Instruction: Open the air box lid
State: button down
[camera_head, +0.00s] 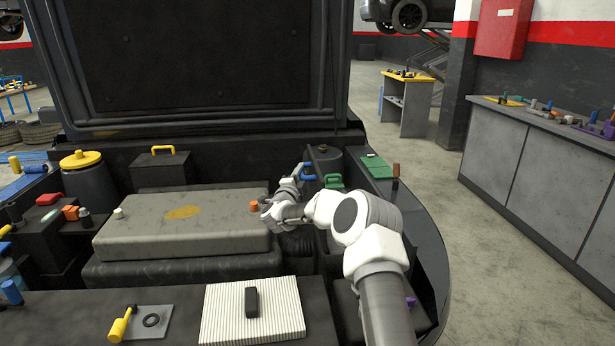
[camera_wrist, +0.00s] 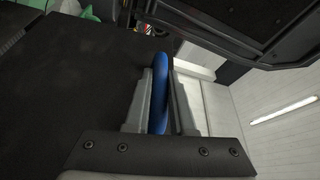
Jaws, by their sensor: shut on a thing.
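A blue handle (camera_head: 308,170) stands at the right rear of the engine bay, beside a dark round canister. In the wrist view the same blue handle (camera_wrist: 160,95) runs between my two fingers. My gripper (camera_head: 303,173) is shut on this handle, one finger on each side of it. A flat dark surface (camera_wrist: 75,85) fills the left of the wrist view. It may be the air box lid, but I cannot tell whether it is raised. My arm hides much of the area under the handle in the head view.
The grey engine cover (camera_head: 180,245) with an orange cap (camera_head: 254,206) lies left of my gripper. The raised hood (camera_head: 190,60) stands behind. A white pleated filter (camera_head: 275,325) lies at the front. A green box (camera_head: 333,181) is close to my wrist.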

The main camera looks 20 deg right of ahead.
jog(key=a, duration=0.1)
jog(key=a+n+b, duration=0.1)
jog(key=a+f, duration=0.1)
jog(key=shift+w+n+t, duration=0.3)
jog(key=c, duration=0.8)
grip_release()
jog(key=shift+o, duration=0.2)
jog(key=shift+d, duration=0.1)
jog(key=v, duration=1.7)
jog(key=shift+s+a, duration=0.15)
jog(key=shift+a, duration=0.1)
